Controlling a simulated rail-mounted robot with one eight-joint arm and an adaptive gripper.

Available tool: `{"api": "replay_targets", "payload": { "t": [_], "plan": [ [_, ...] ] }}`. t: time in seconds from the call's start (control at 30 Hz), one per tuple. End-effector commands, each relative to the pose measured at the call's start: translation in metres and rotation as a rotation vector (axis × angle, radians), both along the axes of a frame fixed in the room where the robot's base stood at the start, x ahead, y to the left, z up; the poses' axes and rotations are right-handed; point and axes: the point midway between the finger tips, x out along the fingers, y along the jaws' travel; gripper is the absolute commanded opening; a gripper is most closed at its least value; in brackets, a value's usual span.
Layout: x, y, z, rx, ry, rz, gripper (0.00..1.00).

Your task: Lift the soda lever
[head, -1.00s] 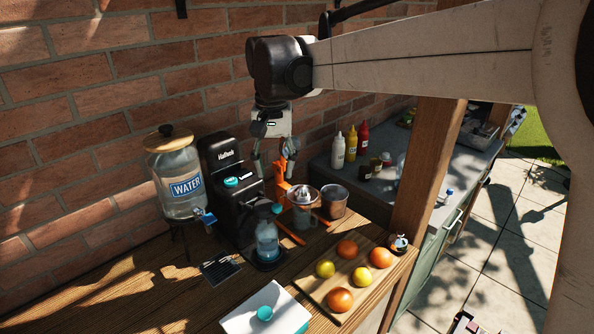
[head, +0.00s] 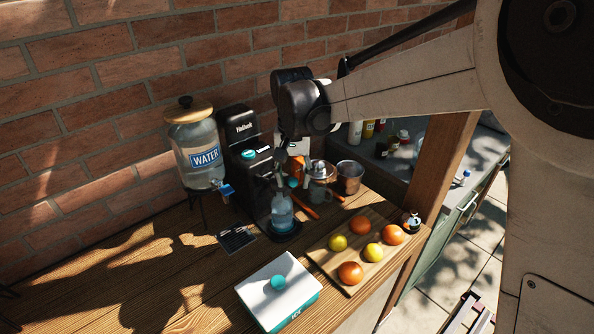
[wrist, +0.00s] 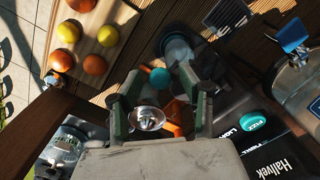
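The black soda machine (head: 241,139) stands against the brick wall, with a clear bottle (head: 282,213) under its front. A teal ball knob (head: 293,182), apparently the lever's tip, sticks out beside the bottle's top. In the wrist view the knob (wrist: 160,77) shows in the gap between my fingertips. My gripper (head: 292,180) points down at the machine's right side, close to the knob. Its fingers (wrist: 160,85) are apart and hold nothing; I cannot tell if either touches the knob. The lever's arm is mostly hidden behind my gripper.
A water dispenser (head: 196,150) stands left of the machine. A fruit board (head: 325,262) and a white box (head: 262,300) lie in front. A wooden post (head: 440,170) rises at right.

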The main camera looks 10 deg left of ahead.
Motion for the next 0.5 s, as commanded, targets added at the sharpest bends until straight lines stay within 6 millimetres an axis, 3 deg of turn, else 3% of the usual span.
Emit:
{"api": "replay_targets", "payload": {
  "t": [0.07,0.37,0.5],
  "plan": [
    [0.0000,0.0000,0.0001,0.000,0.000,0.000,0.39],
    [-0.0001,0.0000,0.0004,0.000,0.000,0.000,0.00],
    [-0.0001,0.0000,0.0004,0.000,0.000,0.000,0.00]
  ]
}}
